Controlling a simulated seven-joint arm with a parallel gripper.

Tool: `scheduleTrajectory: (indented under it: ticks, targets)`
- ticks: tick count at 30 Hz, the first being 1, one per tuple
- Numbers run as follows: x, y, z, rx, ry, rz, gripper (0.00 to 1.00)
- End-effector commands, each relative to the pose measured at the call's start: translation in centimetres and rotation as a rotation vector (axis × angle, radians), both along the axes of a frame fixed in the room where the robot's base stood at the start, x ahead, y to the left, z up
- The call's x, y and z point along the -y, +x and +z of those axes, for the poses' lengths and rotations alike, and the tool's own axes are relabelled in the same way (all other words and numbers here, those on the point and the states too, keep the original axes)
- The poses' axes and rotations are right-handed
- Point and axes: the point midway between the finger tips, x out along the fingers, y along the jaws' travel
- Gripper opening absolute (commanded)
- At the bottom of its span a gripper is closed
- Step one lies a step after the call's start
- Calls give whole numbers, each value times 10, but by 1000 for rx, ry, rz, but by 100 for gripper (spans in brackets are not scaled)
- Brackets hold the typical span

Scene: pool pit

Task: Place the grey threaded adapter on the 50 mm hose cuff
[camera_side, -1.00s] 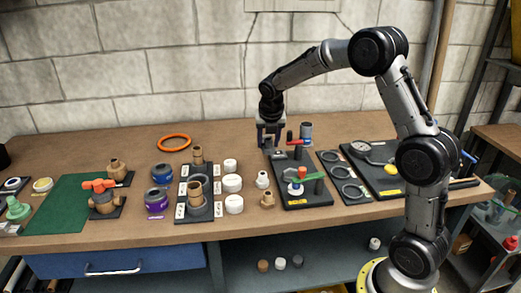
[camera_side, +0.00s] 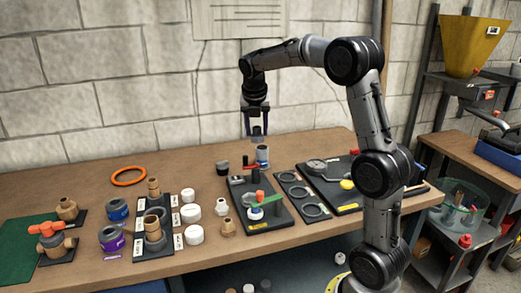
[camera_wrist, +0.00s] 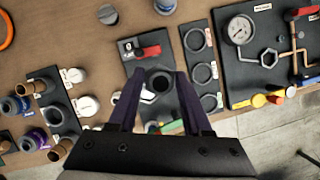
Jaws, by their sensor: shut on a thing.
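My gripper (camera_side: 256,129) is shut on a grey round part, which I take to be the grey threaded adapter (camera_side: 257,132). It is held clear of the table, behind and above the black valve board. In the wrist view the adapter (camera_wrist: 159,82) sits between the fingertips, its dark round opening facing the camera. The hose cuffs appear to stand in a labelled black rack left of the board; it holds upright tan pipes and a grey ring (camera_wrist: 52,115). The labels are too small to read, so I cannot tell which is the 50 mm cuff.
The black valve board (camera_side: 262,213) has red and green handles. A blue-grey jar (camera_side: 262,154) and a dark grey cup (camera_side: 222,167) stand near its back. White caps (camera_side: 192,213) stand between rack and board. An orange ring (camera_side: 128,176) lies at the back left.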

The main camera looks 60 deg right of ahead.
Motion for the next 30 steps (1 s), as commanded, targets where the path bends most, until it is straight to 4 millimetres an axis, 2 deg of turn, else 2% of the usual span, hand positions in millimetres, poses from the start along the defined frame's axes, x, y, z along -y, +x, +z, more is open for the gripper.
scheduleTrajectory:
  ticks: [1,3,6,12,26,30]
  targets:
    - [22,-4,7,8,-2,-50,0]
    - [45,-9,14,17,-3,-101,0]
    - [70,-17,16,25,-5,-153,0]
    - [91,-23,9,21,-4,-193,0]
    - [149,38,-30,20,-4,-195,0]
    - [163,53,-55,18,-3,-194,0]
